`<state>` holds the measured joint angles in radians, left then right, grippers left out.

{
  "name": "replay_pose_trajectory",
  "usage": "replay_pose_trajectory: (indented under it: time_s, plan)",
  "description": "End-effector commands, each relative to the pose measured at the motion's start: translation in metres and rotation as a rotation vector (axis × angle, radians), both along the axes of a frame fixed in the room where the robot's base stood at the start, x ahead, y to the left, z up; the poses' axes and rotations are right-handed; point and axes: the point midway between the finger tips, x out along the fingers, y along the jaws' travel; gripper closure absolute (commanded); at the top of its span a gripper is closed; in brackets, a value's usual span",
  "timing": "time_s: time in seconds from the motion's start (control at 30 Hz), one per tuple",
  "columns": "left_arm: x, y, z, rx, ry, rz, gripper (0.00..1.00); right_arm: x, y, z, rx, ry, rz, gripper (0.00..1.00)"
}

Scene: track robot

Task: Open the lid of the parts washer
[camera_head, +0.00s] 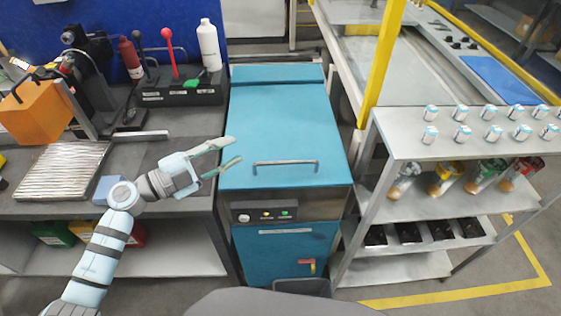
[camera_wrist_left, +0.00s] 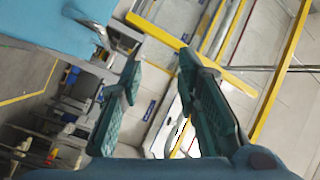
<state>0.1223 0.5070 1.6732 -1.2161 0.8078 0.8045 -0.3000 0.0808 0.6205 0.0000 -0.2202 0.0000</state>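The parts washer is a blue box with its flat blue lid (camera_head: 280,120) shut, in the middle of the head view. A silver bar handle (camera_head: 286,163) runs across the lid near its front edge. My left gripper (camera_head: 236,150) is open and empty, over the lid's left side, to the left of the handle and apart from it. In the left wrist view the open fingers (camera_wrist_left: 158,65) have nothing between them, and part of the blue lid (camera_wrist_left: 50,35) shows at upper left. My right gripper is not in view.
A metal shelf unit (camera_head: 405,128) with small cans and bottles stands close on the right. A yellow post (camera_head: 383,62) rises behind it.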

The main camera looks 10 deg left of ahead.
Motion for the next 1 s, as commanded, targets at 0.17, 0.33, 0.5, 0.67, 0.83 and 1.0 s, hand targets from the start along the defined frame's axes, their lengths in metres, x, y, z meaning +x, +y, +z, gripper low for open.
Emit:
replay_pose_trajectory:
  time_s: [0.17, 0.33, 0.5, 0.67, 0.83, 1.0]
  plan:
    - [-0.015, 0.002, -0.039, 0.183, 0.144, -0.182, 0.7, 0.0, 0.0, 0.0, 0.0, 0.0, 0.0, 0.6]
    - [-0.006, -0.017, -0.046, 0.191, 0.157, -0.196, 0.7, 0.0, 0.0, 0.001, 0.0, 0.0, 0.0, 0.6]
    - [0.014, -0.054, -0.054, 0.188, 0.155, -0.197, 0.7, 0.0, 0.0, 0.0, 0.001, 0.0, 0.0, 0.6]
    - [0.034, -0.088, -0.064, 0.19, 0.155, -0.196, 0.7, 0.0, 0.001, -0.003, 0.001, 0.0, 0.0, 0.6]
    - [0.048, -0.111, -0.07, 0.191, 0.153, -0.196, 0.7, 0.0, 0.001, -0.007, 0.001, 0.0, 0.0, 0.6]
    - [0.053, -0.119, -0.072, 0.194, 0.154, -0.195, 0.7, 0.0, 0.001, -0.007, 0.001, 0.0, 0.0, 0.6]
